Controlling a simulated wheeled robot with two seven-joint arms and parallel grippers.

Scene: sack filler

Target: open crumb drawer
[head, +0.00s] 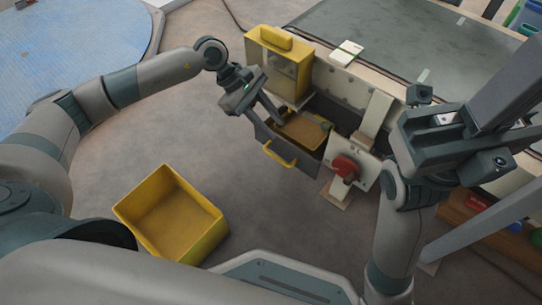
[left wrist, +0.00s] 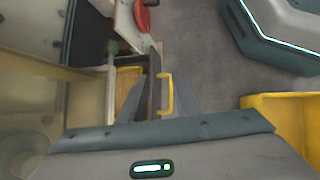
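The crumb drawer (head: 290,158) is a dark grey drawer low in the machine, with a yellow handle (head: 278,153) on its front. It stands out from the machine, and a brown-yellow surface shows inside it. My left gripper (head: 268,118) is above the drawer's left part, pointing down toward it. In the left wrist view, its fingers (left wrist: 160,104) are apart, with the yellow handle (left wrist: 168,95) appearing between them. I cannot tell whether they touch it. My right gripper (head: 450,145) is at the right, away from the drawer; its fingertips are unclear.
A red knob (head: 345,167) on a pale plate sits just right of the drawer. An open yellow bin (head: 205,236) stands on the floor at front left. The floor between bin and drawer is clear.

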